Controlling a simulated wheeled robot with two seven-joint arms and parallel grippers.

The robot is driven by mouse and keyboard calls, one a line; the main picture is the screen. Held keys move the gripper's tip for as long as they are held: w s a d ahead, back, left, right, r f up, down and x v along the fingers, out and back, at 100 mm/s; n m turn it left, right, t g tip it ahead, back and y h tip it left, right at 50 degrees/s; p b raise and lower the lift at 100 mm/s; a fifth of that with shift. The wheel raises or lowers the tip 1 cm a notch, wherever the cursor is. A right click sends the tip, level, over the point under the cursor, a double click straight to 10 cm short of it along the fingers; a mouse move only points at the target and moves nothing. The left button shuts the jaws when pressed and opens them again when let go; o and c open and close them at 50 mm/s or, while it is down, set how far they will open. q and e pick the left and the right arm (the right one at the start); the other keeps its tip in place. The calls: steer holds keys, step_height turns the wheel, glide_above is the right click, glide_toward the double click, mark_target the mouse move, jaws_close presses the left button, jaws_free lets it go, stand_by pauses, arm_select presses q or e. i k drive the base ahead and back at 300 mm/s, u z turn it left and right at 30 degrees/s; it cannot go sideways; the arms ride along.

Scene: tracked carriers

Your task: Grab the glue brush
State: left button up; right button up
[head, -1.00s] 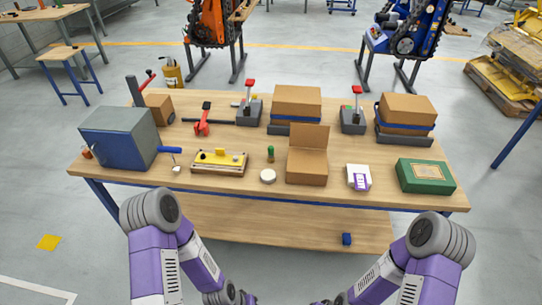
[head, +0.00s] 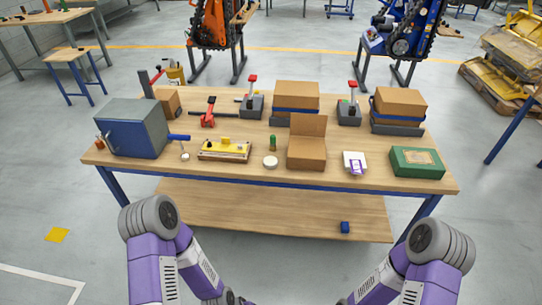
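No thing is clearly recognisable as the glue brush in the head view. A small tool with a blue handle (head: 179,137) and a pale end lies on the workbench (head: 330,181), right of the grey-blue box. A small green upright piece (head: 273,143) stands behind a white round piece (head: 270,162) near the middle. I cannot tell whether either is the brush. My two purple arms come in low, in front of the bench. My grippers are below the picture's edge and out of view.
A grey-blue box (head: 138,138), a yellow-topped fixture (head: 225,149), an open carton (head: 306,152), a white-purple packet (head: 355,162) and a green box (head: 417,162) line the bench front. Clamps and cartons stand behind. A lower shelf (head: 270,210) holds a blue block (head: 345,227).

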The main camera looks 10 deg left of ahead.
mark_target(273, 138)
steer(key=k, duration=0.85)
steer(key=u, duration=1.15)
steer(key=i, duration=1.55)
steer(key=z, duration=0.45)
